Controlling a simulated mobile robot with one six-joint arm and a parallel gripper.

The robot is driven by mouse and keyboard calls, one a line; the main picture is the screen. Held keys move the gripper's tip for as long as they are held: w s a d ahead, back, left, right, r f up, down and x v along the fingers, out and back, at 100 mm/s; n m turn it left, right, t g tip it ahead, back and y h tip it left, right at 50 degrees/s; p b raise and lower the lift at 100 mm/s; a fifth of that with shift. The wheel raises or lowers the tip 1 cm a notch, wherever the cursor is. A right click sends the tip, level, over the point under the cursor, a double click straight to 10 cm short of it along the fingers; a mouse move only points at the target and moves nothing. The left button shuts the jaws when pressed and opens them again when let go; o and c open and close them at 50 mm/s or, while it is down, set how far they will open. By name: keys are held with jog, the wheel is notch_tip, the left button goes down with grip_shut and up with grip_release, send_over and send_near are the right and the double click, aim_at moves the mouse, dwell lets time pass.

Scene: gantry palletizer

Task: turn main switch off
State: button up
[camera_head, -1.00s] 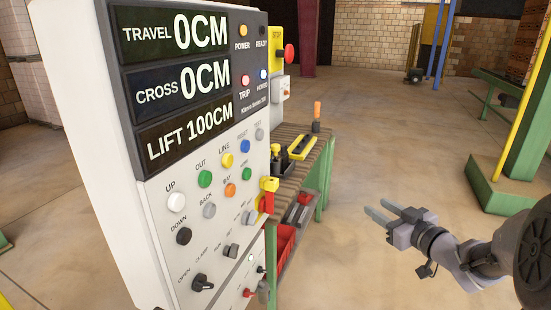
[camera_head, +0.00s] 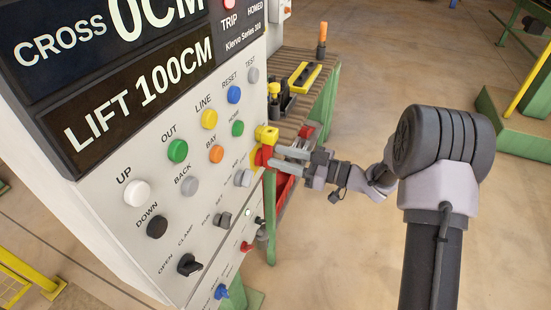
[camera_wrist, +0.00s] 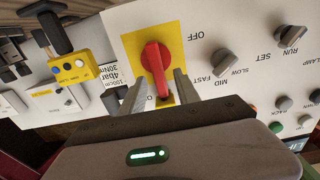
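The main switch is a red rotary handle (camera_wrist: 155,57) on a yellow plate (camera_wrist: 131,42), with an OFF label beside it. In the wrist view the handle stands nearly upright in the picture and the lettering is upside down. In the head view its red handle (camera_head: 262,156) shows at the panel's right edge, partly hidden by my fingers. My gripper (camera_head: 278,158) is at the switch. Its fingers in the wrist view (camera_wrist: 160,84) are apart, one on each side of the handle's lower end, with gaps visible. I cannot tell whether either touches.
The white control panel (camera_head: 105,215) carries several buttons and knobs close to the switch, including a MID selector knob (camera_wrist: 222,62). A slatted bench (camera_head: 300,115) with a yellow tool (camera_head: 304,77) stands behind the panel. Open floor (camera_head: 400,60) lies to the right.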

aim_at(260, 164)
jog(key=shift+x, duration=1)
jog(key=shift+d, duration=0.1)
grip_shut()
jog(key=shift+n, duration=0.3)
jog(key=n+b, duration=0.2)
jog(key=s+n+b, duration=0.1)
jog(key=n, duration=0.2)
jog(key=f+n+b, duration=0.1)
jog(key=n+b, duration=0.1)
jog(key=n, duration=0.1)
jog(key=shift+s+a+b, duration=0.25)
jog(key=shift+a+b, duration=0.05)
jog(key=shift+b, duration=0.05)
jog(key=n+b, duration=0.3)
jog(key=f+n+b, duration=0.1)
jog(key=n+b, duration=0.1)
jog(key=shift+s+a, duration=0.1)
jog(key=shift+s, duration=0.2)
jog(key=shift+f+n+b, duration=0.2)
jog(key=shift+n+b, duration=1)
jog(key=shift+n, duration=0.9)
